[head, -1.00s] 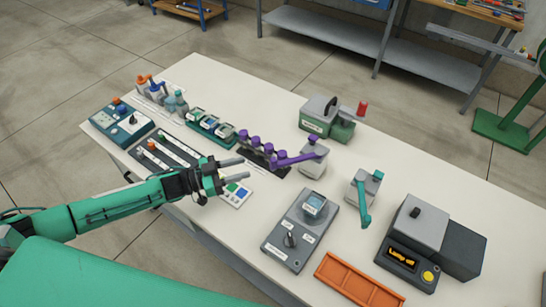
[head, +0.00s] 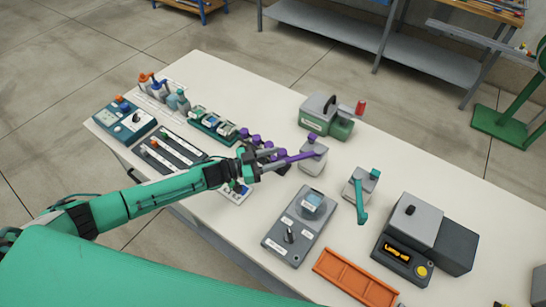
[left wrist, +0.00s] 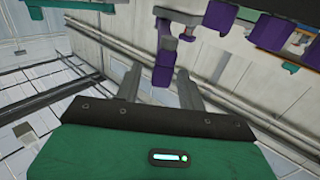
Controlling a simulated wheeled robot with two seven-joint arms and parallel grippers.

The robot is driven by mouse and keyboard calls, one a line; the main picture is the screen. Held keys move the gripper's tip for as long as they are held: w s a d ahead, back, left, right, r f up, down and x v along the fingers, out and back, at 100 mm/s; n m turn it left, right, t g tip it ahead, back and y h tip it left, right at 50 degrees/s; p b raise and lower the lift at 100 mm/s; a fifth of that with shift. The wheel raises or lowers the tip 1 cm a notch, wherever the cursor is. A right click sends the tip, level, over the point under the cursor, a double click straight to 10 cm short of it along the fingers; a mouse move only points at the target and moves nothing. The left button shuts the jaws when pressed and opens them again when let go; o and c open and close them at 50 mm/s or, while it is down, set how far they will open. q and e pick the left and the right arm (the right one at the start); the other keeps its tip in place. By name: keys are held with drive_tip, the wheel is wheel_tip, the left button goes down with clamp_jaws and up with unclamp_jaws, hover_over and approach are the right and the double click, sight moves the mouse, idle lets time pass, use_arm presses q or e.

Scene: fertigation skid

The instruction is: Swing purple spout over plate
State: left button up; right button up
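The purple spout (head: 302,156) is a thin arm on a light grey block (head: 313,160) near the table's middle and points left. My left gripper (head: 279,160) is at the spout's free end, with its fingers pointing right. In the left wrist view, the fingers (left wrist: 158,86) are apart and the spout's purple end (left wrist: 163,65) shows in the gap between them. Contact cannot be told. A grey device (head: 300,222) with a knob and a small blue-topped square plate (head: 314,201) stands in front of the block; whether this is the task's plate is unclear. My right gripper is not in view.
Several dark purple knobs (head: 249,138) stand in a row behind my gripper. A teal spout (head: 361,205) on a grey block is to the right. A green and grey machine (head: 328,116) is behind. An orange tray (head: 355,278) lies at the front edge.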

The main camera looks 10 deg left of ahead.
use_arm(q)
clamp_jaws()
drive_tip(key=shift+s, duration=0.1)
drive_tip(key=s+d+n+t+y+p, duration=0.2)
drive_tip(key=s+d+n+t+y, duration=0.4)
drive_tip(key=d+n+t+y, duration=0.1)
drive_tip(key=shift+d+n+y+p, duration=0.3)
drive_tip(key=shift+d+n+y, duration=0.15)
drive_tip(key=shift+y, duration=0.75)
drive_tip(key=shift+s+d+r, duration=0.1)
drive_tip(key=shift+s, duration=0.05)
unclamp_jaws()
